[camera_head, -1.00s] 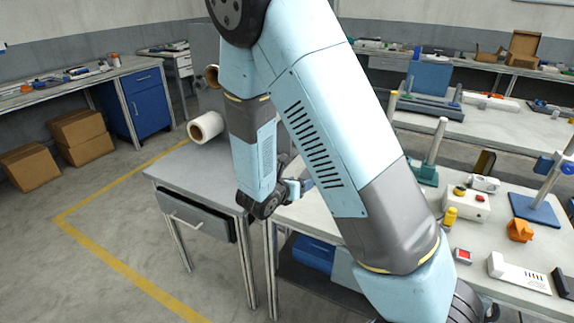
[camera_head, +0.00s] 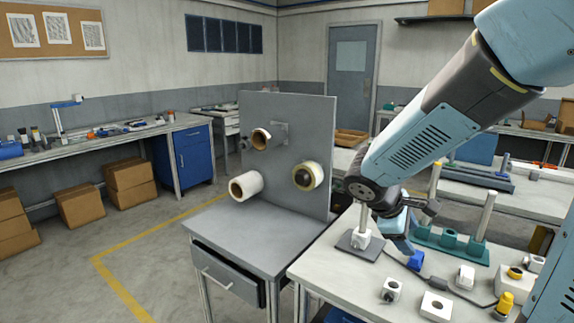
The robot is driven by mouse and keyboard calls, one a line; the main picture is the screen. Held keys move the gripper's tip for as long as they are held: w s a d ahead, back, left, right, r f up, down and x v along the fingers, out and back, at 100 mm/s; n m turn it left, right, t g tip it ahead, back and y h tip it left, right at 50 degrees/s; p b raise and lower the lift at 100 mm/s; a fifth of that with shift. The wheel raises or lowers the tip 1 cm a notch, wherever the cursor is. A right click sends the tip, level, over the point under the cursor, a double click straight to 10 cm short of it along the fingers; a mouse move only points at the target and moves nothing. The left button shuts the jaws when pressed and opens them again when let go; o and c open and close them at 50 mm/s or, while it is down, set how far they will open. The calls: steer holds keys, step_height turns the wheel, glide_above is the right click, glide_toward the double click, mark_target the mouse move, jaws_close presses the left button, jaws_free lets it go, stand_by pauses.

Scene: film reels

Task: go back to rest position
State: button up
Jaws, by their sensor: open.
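My gripper (camera_head: 402,228) hangs at the end of my light-blue arm (camera_head: 430,130), above the workbench on the right. It is open, and its fingers are small and partly hidden by my wrist. I see nothing held in it. A grey upright panel (camera_head: 290,112) stands on the grey side table, apart from my gripper. It carries a white roll (camera_head: 246,186) at lower left, a cream roll with a dark hub (camera_head: 316,174) at right, and a brown-cored roll (camera_head: 261,138) higher up.
The workbench (camera_head: 325,268) holds a post on a grey base (camera_head: 354,245), a green stand with posts (camera_head: 452,243) and several small boxes close to my gripper. The grey table (camera_head: 225,230) has a slightly open drawer (camera_head: 222,272).

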steer(key=s+a+r+m+t+y, duration=0.3)
steer(key=s+r+m+y, duration=0.4)
steer(key=s+r+m, duration=0.4)
steer(key=shift+s+a+r+m, duration=0.3)
steer(key=shift+s+a+r, duration=0.1)
steer(key=shift+s, duration=0.55)
